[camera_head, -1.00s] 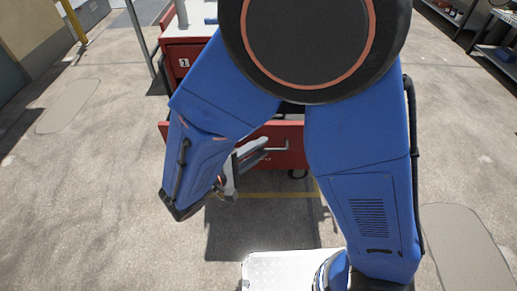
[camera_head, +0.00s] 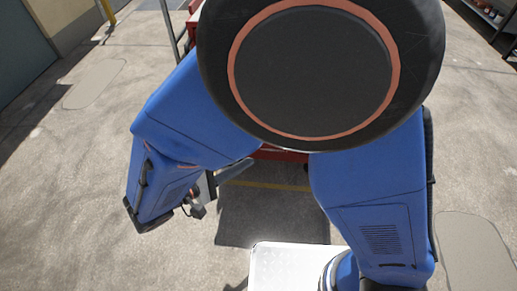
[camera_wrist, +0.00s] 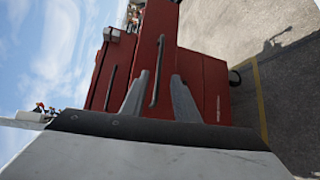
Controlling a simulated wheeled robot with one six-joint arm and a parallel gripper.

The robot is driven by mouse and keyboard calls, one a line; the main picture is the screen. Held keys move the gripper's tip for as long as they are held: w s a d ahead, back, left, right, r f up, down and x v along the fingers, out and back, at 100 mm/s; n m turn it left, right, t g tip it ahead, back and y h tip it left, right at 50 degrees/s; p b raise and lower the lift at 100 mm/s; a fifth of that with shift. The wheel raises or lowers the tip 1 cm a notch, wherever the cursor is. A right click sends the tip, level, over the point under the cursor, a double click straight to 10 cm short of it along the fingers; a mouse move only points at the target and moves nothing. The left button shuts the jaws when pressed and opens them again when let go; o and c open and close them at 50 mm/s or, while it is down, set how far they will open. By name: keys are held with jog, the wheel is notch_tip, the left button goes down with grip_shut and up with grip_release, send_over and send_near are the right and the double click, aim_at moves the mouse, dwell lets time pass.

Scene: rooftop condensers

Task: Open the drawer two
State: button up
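The red drawer cabinet (camera_wrist: 205,85) fills the middle of the wrist view, turned sideways. A drawer front (camera_wrist: 148,35) on it stands out ahead of its neighbours and looks pulled out. A long dark handle (camera_wrist: 156,72) runs along that front; no number is readable on it. My gripper (camera_wrist: 156,90) is open, with a gap between each finger and the handle, which shows between them. I cannot tell the exact depth between fingertips and handle. In the head view my gripper (camera_head: 232,174) is low left of the red drawer (camera_head: 285,154), which my arm mostly hides.
A second handle (camera_wrist: 111,87) is on the neighbouring drawer, to the left in the wrist view. A yellow floor line (camera_head: 265,185) crosses the concrete before the cabinet. The floor at left (camera_head: 60,190) is clear. Shelves (camera_head: 490,15) stand far right.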

jog(key=shift+v, duration=2.4)
jog(key=w+d+r+m+g+y, duration=0.15)
jog(key=w+d+g, duration=0.3)
jog(key=d, duration=0.55)
jog(key=w+d+r+m+g+y, duration=0.1)
jog(key=w+d+r+m+g, duration=0.3)
jog(key=d, duration=0.6)
jog(key=s+d+r+m+t+y, duration=0.1)
jog(key=d+y, duration=0.4)
jog(key=d, duration=0.5)
jog(key=s+d+r+m+t+y, duration=0.1)
jog(key=s+d+r+m+y, duration=0.1)
jog(key=s+d, duration=0.4)
jog(key=shift+s+d+r+m+y, duration=0.15)
jog(key=shift+d+m+y, duration=0.6)
jog(key=shift+d+y, duration=0.9)
